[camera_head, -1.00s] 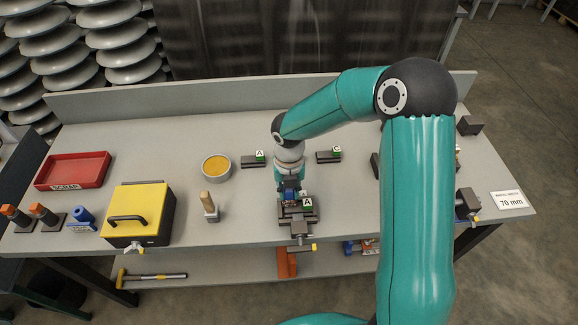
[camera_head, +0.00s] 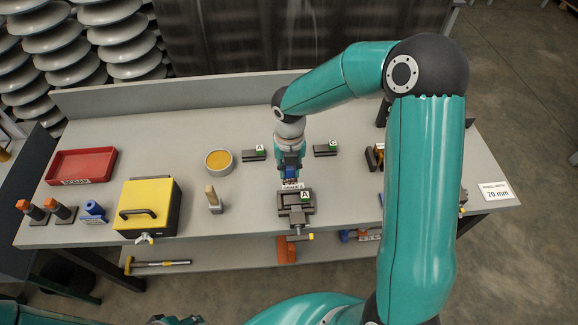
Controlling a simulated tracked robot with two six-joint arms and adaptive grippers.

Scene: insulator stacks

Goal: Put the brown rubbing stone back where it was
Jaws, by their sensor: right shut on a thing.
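My right gripper (camera_head: 291,178) points down over the middle of the bench, just behind the dark clamp (camera_head: 297,207). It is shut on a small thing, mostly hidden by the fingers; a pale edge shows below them. I cannot make out its colour, or tell whether it is the brown rubbing stone. The clamp carries a green and white tag with an A. Two dark flat blocks with similar tags lie behind, one left (camera_head: 251,156) and one right (camera_head: 323,151) of my gripper.
A round tin (camera_head: 219,172) of yellow stuff, a wooden-handled tool (camera_head: 213,199), a yellow-lidded box (camera_head: 148,192) and a red tray (camera_head: 82,150) stand to the left. My right arm hides part of the bench's right side. Bare bench (camera_head: 255,205) lies left of the clamp.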

